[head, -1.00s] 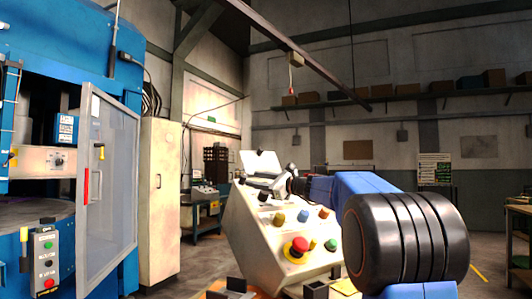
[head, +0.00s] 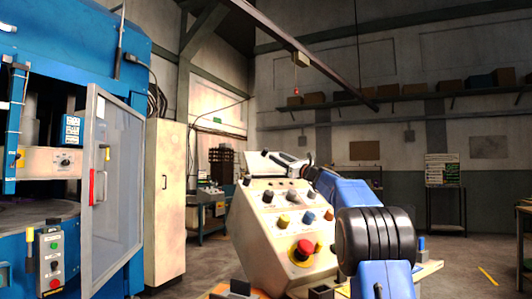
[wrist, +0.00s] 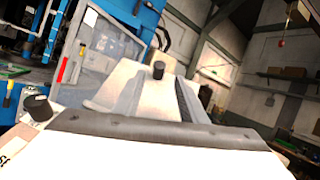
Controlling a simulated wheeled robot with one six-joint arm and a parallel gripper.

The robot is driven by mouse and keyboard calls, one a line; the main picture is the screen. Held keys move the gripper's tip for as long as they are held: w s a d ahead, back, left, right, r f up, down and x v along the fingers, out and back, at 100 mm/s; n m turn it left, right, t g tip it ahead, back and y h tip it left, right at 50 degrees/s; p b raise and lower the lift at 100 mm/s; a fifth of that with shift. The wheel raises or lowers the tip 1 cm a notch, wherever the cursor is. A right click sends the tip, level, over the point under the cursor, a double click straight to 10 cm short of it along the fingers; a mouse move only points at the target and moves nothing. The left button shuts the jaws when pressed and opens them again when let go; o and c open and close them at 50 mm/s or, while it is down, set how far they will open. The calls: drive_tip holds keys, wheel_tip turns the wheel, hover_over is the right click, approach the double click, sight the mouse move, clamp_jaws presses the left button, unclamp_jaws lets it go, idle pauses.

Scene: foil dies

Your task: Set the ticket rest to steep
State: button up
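The control console (head: 262,235) stands in the middle of the head view, its sloped face carrying a red button (head: 304,250) and several knobs. A pale plate that looks like the ticket rest (head: 258,160) is on its top, partly hidden by my gripper (head: 290,163). In the wrist view a white plate with a dark bar (wrist: 150,128) along it fills the bottom. Behind it is a pale raised part (wrist: 135,85) with a dark knob (wrist: 158,70). My gripper is at the console's top; its fingers are not clear, nor is contact with the rest.
The blue press (head: 70,60) with its open clear door (head: 118,190) is at the left, beside a cream cabinet (head: 165,200). A low table (head: 430,270) edge shows right of the console. Floor (head: 490,240) is free at the right.

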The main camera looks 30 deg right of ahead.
sight(266, 154)
drive_tip(key=x, duration=1)
drive_tip(key=shift+s, duration=0.1)
clamp_jaws()
